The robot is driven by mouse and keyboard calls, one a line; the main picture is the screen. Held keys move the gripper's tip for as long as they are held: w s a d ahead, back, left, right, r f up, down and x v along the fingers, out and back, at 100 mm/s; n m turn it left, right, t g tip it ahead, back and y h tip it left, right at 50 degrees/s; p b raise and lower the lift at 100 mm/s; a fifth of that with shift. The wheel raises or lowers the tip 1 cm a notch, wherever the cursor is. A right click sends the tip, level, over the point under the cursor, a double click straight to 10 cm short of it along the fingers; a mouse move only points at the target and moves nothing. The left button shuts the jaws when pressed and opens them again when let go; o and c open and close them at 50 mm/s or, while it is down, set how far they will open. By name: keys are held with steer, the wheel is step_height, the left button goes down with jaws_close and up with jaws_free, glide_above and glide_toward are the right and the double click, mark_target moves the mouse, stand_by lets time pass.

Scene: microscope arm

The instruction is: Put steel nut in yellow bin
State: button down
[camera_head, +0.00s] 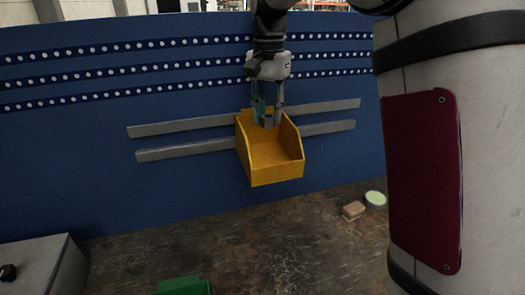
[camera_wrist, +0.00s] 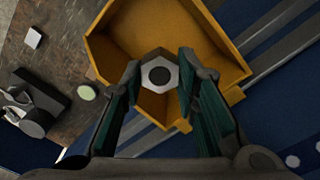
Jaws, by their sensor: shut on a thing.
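The steel nut is a grey hexagonal nut with a dark hole, seen in the wrist view (camera_wrist: 159,75) between my fingertips. My gripper (camera_wrist: 158,80) is shut on it. The yellow bin (camera_head: 270,165) is mounted on the rails of the blue wall. In the head view my gripper (camera_head: 267,112) points down at the back part of the bin's opening, with the nut (camera_head: 268,121) at its tips. In the wrist view the bin (camera_wrist: 125,25) lies behind the nut. The exact height of the nut above the bin floor is hard to tell.
Grey rails (camera_head: 190,125) run along the blue wall (camera_head: 70,180). On the dark table (camera_head: 270,245) below are a small brown block (camera_head: 352,210), a pale green round thing (camera_head: 375,198), a green bin (camera_head: 184,286) and a grey box (camera_head: 40,268). The table's middle is clear.

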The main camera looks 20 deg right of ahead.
mark_target(268, 159)
step_height(268, 159, down, 10)
steer(key=shift+w+r+p, duration=0.1)
steer(key=shift+r+p, duration=0.05)
steer(key=shift+p, duration=0.6)
steer(key=c, duration=1.2)
jaws_free()
steer(key=shift+c, duration=0.2)
